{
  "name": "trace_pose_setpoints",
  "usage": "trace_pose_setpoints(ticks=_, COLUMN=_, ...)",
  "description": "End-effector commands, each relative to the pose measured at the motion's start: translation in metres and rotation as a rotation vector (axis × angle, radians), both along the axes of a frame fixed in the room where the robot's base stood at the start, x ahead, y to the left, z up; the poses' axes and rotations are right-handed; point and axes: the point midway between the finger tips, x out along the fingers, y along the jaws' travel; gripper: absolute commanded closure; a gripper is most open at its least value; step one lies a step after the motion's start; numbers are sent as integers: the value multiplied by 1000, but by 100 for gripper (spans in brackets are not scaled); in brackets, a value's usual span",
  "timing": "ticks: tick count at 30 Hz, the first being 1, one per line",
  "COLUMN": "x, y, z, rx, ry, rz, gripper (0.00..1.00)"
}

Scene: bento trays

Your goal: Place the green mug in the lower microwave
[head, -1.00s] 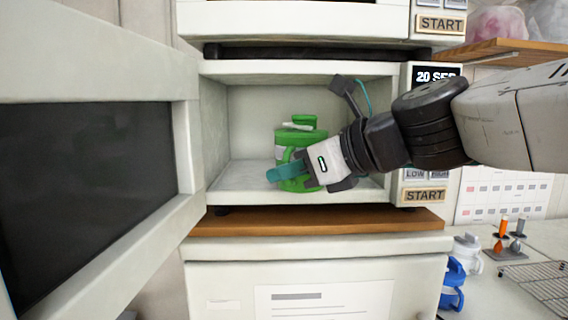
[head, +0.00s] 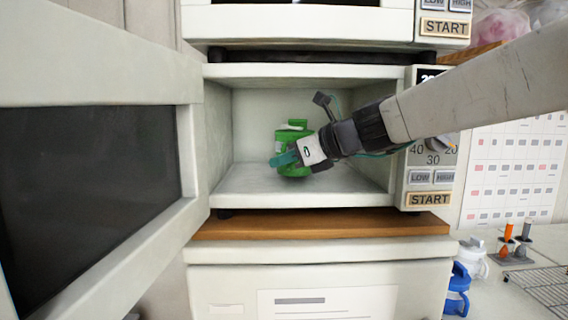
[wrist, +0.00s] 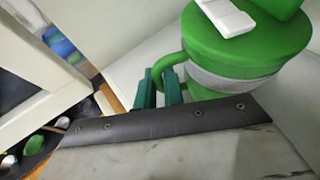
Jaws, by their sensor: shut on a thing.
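The green mug (head: 293,166) is inside the open lower microwave (head: 300,199), roughly mid-cavity. It looks upright, with a green lid, a white tab on top and a grey band, which also show in the wrist view (wrist: 245,45). My gripper (head: 284,159) reaches in from the right, and its teal fingers are at the mug's handle. In the wrist view the fingers (wrist: 160,86) are shut on the handle at the mug's left side. I cannot clearly tell whether the mug's base touches the cavity floor.
The microwave door (head: 90,160) stands open at the left. Another microwave (head: 300,22) sits above. A wooden shelf (head: 320,222) lies under the lower one. Blue (head: 456,290) and white (head: 473,257) mugs, a stand and a wire rack (head: 545,285) are at the lower right.

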Motion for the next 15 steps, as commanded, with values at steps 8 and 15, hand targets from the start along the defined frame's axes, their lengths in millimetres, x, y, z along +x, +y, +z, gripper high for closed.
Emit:
trace_pose_setpoints(ticks=8, x=-2, y=0, z=-6, rx=0, ry=-2, rz=1, gripper=100)
trace_pose_setpoints(ticks=15, x=-2, y=0, z=-11, rx=-1, ry=0, rz=0, gripper=79)
